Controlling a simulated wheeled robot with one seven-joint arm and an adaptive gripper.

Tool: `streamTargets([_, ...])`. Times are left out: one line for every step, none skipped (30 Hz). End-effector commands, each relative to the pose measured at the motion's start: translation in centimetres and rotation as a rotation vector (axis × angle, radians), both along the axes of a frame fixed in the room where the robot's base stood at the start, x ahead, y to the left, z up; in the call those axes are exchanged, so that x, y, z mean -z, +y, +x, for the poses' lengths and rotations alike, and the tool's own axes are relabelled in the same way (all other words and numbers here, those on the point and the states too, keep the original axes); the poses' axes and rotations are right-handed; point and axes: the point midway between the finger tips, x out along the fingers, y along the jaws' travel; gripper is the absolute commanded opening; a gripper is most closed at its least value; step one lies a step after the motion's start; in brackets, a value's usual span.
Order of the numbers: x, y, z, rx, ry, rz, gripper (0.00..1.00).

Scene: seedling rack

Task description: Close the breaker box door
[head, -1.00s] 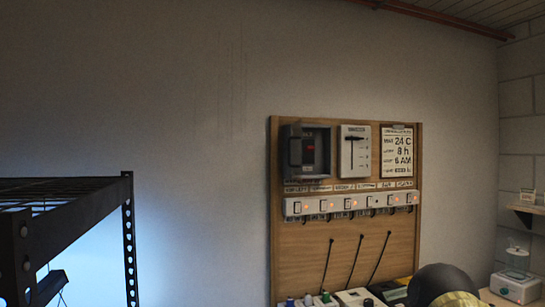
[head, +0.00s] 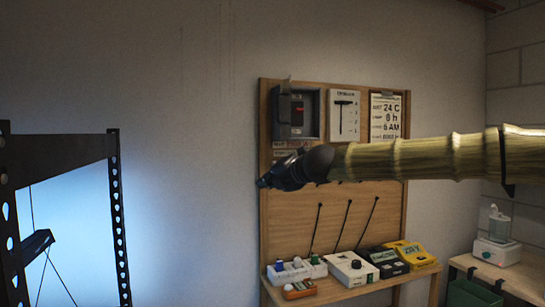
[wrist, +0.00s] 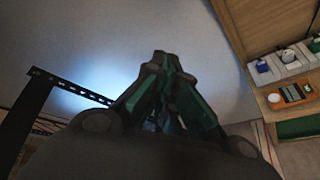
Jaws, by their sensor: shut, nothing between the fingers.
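The breaker box (head: 312,120) is a grey box at the upper left of the wooden board (head: 272,220) in the head view. Its front stands open, and a red switch shows inside. A dark grey door panel (head: 284,108) appears to stick out at the box's left side; its exact angle is hard to tell. My gripper (head: 263,183) is shut and empty, pointing left, below the box and in front of the board's left edge. It also shows in the wrist view (wrist: 160,58), with the fingers together. The breaker box is not visible in the wrist view.
A white timer panel (head: 344,115) and a label sheet (head: 386,117) hang right of the box. My arm hides the board's middle strip. A bench (head: 345,292) with several small devices stands below. A black metal rack (head: 118,220) is at left, with bare wall between.

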Motion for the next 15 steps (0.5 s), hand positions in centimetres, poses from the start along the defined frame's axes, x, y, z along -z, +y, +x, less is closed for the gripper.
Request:
streamTargets([-4.2,-0.7,-0.4,0.019,0.004,0.113,0.0])
streamTargets([-6.5,-1.1,-0.7,0.027,0.012,0.178,0.0])
streamTargets([-9.4,-1.6,-1.1,0.035,0.023,0.259,0.0])
streamTargets([-11.3,-1.9,-1.5,0.037,0.031,0.315,0.0])
streamTargets([-13.1,-2.2,-1.9,0.039,0.039,0.365,0.0])
streamTargets([-15.2,-2.7,-2.4,0.04,0.046,0.425,0.0])
streamTargets([-16.5,-2.9,-2.7,0.04,0.053,0.463,0.0])
streamTargets([-17.6,-3.2,-3.0,0.039,0.059,0.496,0.0])
streamTargets([-18.8,-3.5,-3.4,0.039,0.065,0.532,0.0])
streamTargets([-19.6,-3.6,-3.6,0.037,0.069,0.554,0.0])
streamTargets([-20.2,-3.8,-3.8,0.036,0.071,0.57,0.0])
streamTargets([-20.8,-3.8,-3.9,0.035,0.074,0.587,0.0])
streamTargets([-21.1,-3.9,-4.0,0.035,0.076,0.595,0.0])
streamTargets([-21.3,-3.8,-3.9,0.034,0.078,0.601,0.0])
streamTargets([-21.4,-3.7,-3.8,0.034,0.079,0.604,0.0])
